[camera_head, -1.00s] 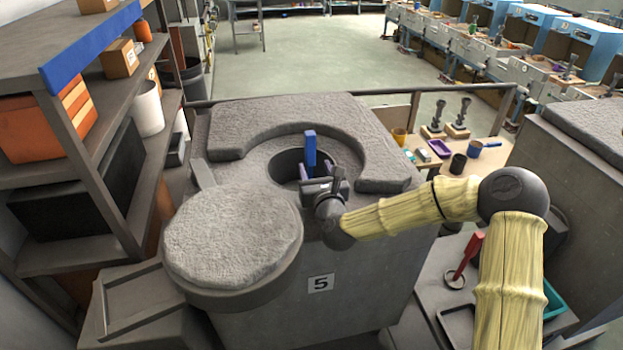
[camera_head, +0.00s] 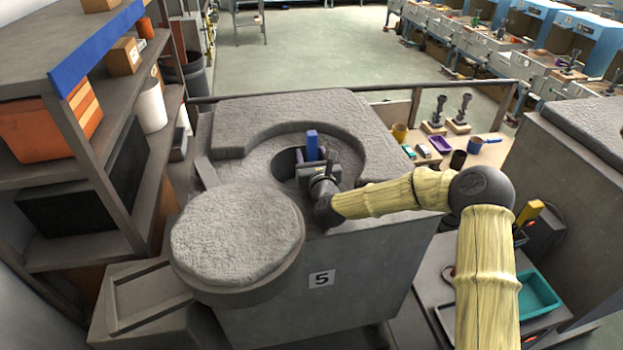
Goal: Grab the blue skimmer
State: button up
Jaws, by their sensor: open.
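A blue upright handle (camera_head: 311,145), which appears to be the blue skimmer, stands in the round opening of the grey furnace (camera_head: 365,270) marked 5. Its lower part is hidden by my gripper and the opening's rim. My gripper (camera_head: 312,160) is open at the opening, right at the blue handle. Its dark fingers show to the left and right of the handle. I cannot tell whether they touch it. My yellow-sleeved arm reaches in from the right.
The round grey lid (camera_head: 237,235) sits swung aside at the furnace's front left. A shelf rack (camera_head: 110,190) with boxes stands at the left. A bench (camera_head: 490,155) with cups and small trays is behind right. A teal tray (camera_head: 538,295) lies at the lower right.

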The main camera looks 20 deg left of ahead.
dwell(0.5)
grip_shut()
notch_tip(320, 180, up, 18)
jog(key=b, duration=0.6)
dwell(0.5)
